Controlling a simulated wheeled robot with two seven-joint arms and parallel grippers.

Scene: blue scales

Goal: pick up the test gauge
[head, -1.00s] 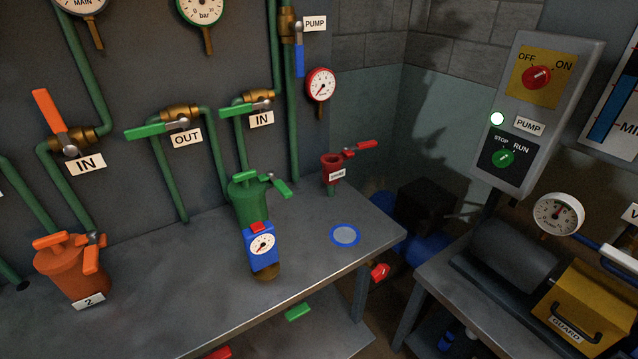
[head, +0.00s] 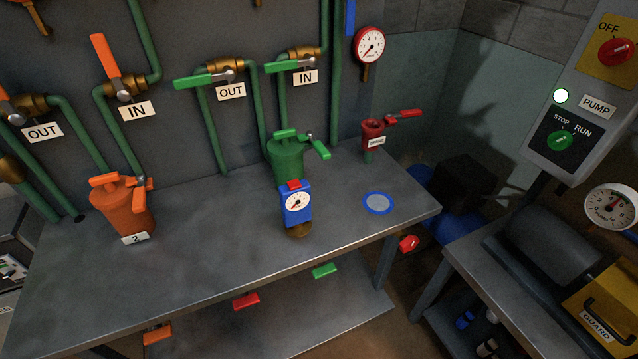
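The test gauge (head: 297,205) is a small blue box with a white round dial and a red top. It stands upright on a brass foot on the grey bench (head: 215,235), near the front edge and in front of the green canister (head: 286,160). A blue-rimmed round spot (head: 379,204) lies on the bench to its right. Neither of my grippers is in the head view.
An orange canister (head: 124,208) marked 2 stands at the left of the bench. A red drain funnel (head: 372,136) with a red lever stands at the back right. A second bench with a yellow guard (head: 600,310) is at right. The bench between the canisters is clear.

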